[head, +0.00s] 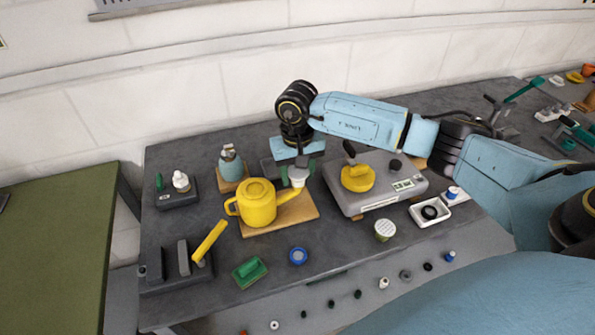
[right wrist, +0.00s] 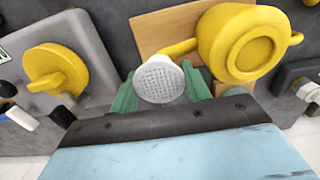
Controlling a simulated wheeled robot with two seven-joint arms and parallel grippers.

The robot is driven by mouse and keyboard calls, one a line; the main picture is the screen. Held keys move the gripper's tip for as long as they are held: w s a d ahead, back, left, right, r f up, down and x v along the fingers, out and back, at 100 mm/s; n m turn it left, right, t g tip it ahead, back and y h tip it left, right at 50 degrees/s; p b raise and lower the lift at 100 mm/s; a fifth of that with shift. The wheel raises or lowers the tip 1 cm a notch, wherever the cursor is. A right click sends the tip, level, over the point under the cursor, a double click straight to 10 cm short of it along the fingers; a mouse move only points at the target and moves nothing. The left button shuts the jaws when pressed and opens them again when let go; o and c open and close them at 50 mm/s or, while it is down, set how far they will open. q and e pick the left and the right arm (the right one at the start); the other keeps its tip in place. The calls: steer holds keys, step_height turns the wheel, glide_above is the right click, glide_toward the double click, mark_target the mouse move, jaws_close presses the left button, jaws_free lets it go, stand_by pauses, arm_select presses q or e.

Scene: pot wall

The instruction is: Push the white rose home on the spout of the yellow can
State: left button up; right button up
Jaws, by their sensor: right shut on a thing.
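The yellow can (head: 257,203) stands on a wooden board (head: 298,217), its spout pointing right. The white rose (head: 299,177) is at the spout's tip. The right wrist view shows the rose (right wrist: 159,80) with its perforated face toward the camera and the spout (right wrist: 177,49) meeting it from behind; I cannot tell how far it sits on the spout. My right gripper (head: 295,172) comes down from above and is shut on the rose, its green fingers (right wrist: 160,88) on either side. The can's body also shows in the right wrist view (right wrist: 240,50). My left gripper is not in view.
A grey case with a yellow knob (head: 357,178) stands close to the right of the board. A blue-grey bottle (head: 230,163) is behind the can. A yellow-handled tool (head: 209,242) and a green block (head: 249,270) lie in front. A white tray (head: 430,211) is farther right.

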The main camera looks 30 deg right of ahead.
steer(key=o, duration=1)
steer(key=shift+o, duration=0.2)
step_height(320, 180, up, 14)
steer(key=b, duration=0.1)
steer(key=shift+f, duration=0.25)
